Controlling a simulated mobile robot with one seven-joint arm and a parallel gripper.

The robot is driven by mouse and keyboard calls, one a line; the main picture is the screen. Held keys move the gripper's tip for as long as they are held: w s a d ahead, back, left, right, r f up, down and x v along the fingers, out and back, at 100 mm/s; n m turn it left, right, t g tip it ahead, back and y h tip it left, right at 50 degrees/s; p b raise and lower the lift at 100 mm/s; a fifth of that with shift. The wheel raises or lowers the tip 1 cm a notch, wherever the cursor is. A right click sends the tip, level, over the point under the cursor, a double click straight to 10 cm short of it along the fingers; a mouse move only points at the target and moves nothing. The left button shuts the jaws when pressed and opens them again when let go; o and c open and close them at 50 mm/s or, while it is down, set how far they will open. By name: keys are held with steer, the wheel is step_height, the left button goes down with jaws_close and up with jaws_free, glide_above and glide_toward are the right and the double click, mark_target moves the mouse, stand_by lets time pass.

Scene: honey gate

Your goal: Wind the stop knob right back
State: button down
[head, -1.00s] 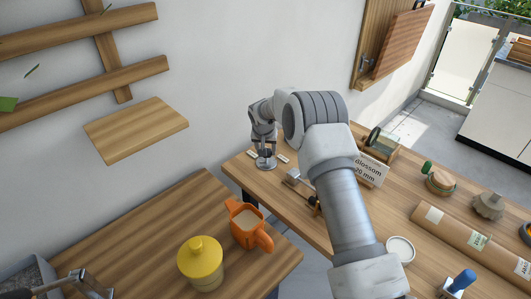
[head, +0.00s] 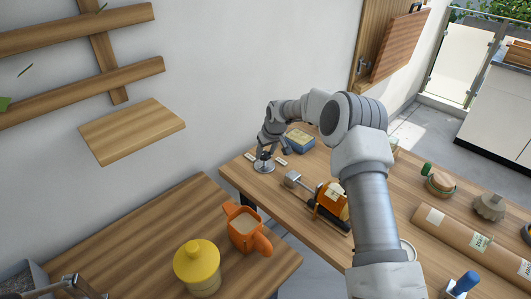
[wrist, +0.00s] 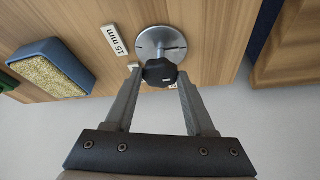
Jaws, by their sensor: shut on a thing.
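The stop knob (wrist: 160,73) is a dark lobed knob above a round grey metal disc (wrist: 150,43) with dark marks. In the wrist view my gripper (wrist: 159,77) has one finger on each side of the knob and is shut on it. In the head view my gripper (head: 265,153) reaches down to the disc (head: 263,167) at the far left end of the bench; the knob is mostly hidden there. A small plate reading "15 mm" (wrist: 114,39) lies beside the disc. Other small plates are partly hidden by the fingers.
A blue box with a grainy yellow top (head: 300,140) stands close behind the disc. An orange device (head: 330,203) with a metal end sits in front on the bench (head: 285,203). An orange jug (head: 246,230) and a yellow lidded pot (head: 199,266) stand on the nearer table.

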stand_by(0.4)
steer(key=shift+c, duration=1.2)
jaws_free()
steer(key=shift+r, duration=0.1)
steer(key=v, duration=1.7)
steer(key=shift+r, duration=0.15)
steer(key=shift+s, duration=0.1)
